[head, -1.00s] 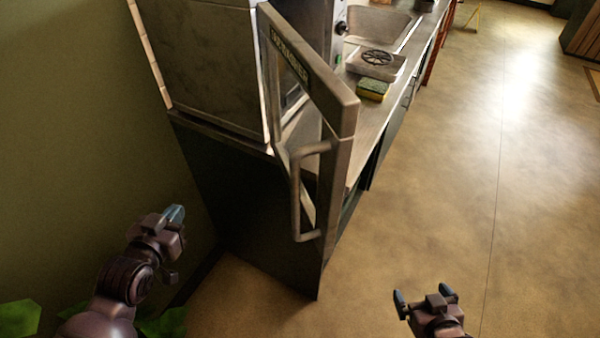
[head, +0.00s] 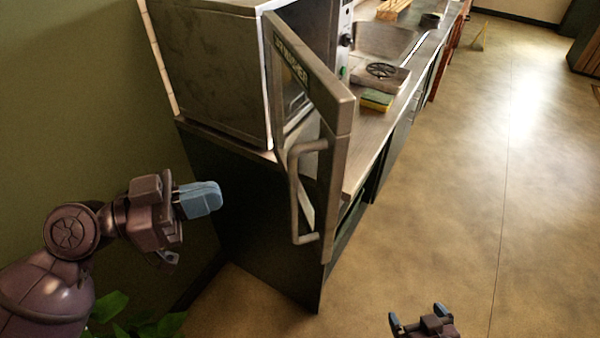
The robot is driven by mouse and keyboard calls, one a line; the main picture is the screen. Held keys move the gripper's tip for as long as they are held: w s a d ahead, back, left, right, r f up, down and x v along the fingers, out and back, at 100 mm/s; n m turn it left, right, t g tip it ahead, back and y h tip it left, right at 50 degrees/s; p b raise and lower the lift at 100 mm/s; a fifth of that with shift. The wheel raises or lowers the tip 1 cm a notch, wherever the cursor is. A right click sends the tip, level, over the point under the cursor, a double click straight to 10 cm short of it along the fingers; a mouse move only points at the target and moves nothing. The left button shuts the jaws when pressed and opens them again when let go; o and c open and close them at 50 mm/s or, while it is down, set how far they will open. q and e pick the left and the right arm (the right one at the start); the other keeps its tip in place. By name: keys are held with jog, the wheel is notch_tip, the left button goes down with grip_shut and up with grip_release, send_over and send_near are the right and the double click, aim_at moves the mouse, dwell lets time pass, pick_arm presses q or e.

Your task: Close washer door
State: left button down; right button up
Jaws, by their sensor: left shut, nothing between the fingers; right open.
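The washer (head: 215,72) is a metal box on the counter in the upper middle of the head view. Its door (head: 318,92) stands wide open, swung out toward me, with a window and a label. A bar handle (head: 294,195) runs down the door's near edge. My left gripper (head: 200,198) is shut and empty, with blue fingertips, left of the handle and apart from it, beside the dark cabinet side. My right gripper (head: 418,318) is open and empty at the bottom edge, right of the door and over the floor; part of it is cut off.
The counter (head: 368,150) runs back behind the door, with a yellow and green sponge (head: 377,100) and a sink (head: 388,40). The dark cabinet side (head: 240,200) stands below the washer. A plant (head: 125,318) is at lower left. The floor (head: 470,190) at right is clear.

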pick_arm(q)
jog(key=p+x, duration=0.4)
jog(key=x, duration=1)
jog(key=shift+p, duration=0.3)
pick_arm(e)
jog(key=r, duration=0.3)
jog(key=w+r, duration=0.1)
jog(key=r, duration=0.1)
jog(key=shift+r, duration=0.3)
pick_arm(q)
jog(key=shift+w, duration=0.1)
pick_arm(e)
jog(key=shift+w+a+r+t, duration=0.1)
jog(key=shift+w+r+t, duration=0.2)
jog(key=shift+w, duration=0.15)
